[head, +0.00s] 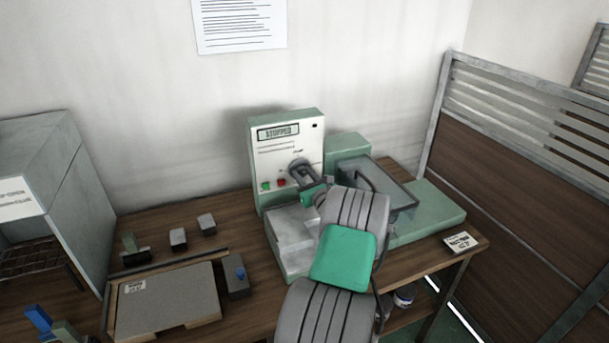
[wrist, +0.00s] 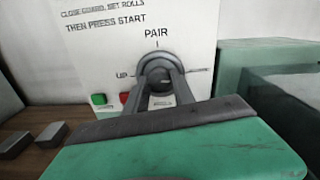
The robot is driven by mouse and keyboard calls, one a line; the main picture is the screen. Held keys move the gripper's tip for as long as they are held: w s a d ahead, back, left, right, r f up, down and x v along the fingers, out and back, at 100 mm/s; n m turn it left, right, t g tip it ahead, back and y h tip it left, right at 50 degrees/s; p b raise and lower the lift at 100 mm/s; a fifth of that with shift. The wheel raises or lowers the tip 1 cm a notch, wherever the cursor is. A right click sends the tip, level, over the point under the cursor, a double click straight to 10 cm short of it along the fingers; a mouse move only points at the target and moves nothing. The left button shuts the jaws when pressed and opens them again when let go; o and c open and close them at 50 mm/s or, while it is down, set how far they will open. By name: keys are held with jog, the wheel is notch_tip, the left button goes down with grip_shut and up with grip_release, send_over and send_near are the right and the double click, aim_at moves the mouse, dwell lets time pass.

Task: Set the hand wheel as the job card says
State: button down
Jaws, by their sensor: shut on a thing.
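The hand wheel (wrist: 157,69) is a dark round knob on the pale front panel (wrist: 100,50) of a green machine. The word PAIR stands above it and UP to its left; a label to its right is too small to read. Which mark the wheel points to is not clear. My gripper (wrist: 160,82) is shut on the wheel, with a finger on either side of it.
The panel's display (head: 278,133) reads STOPPED. A green button (wrist: 99,99) and a red button (wrist: 124,97) sit below left of the wheel. A dark-framed guard (head: 405,190) is right of my arm. A tray board (head: 165,300) and several small blocks lie left.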

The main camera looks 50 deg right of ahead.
jog(key=c, duration=1.1)
grip_release()
jog(key=shift+o, duration=0.2)
jog(key=shift+s, duration=0.1)
jog(key=b+v, duration=0.1)
jog(key=v, duration=0.6)
jog(key=shift+s+a, duration=0.2)
jog(key=shift+s, duration=0.15)
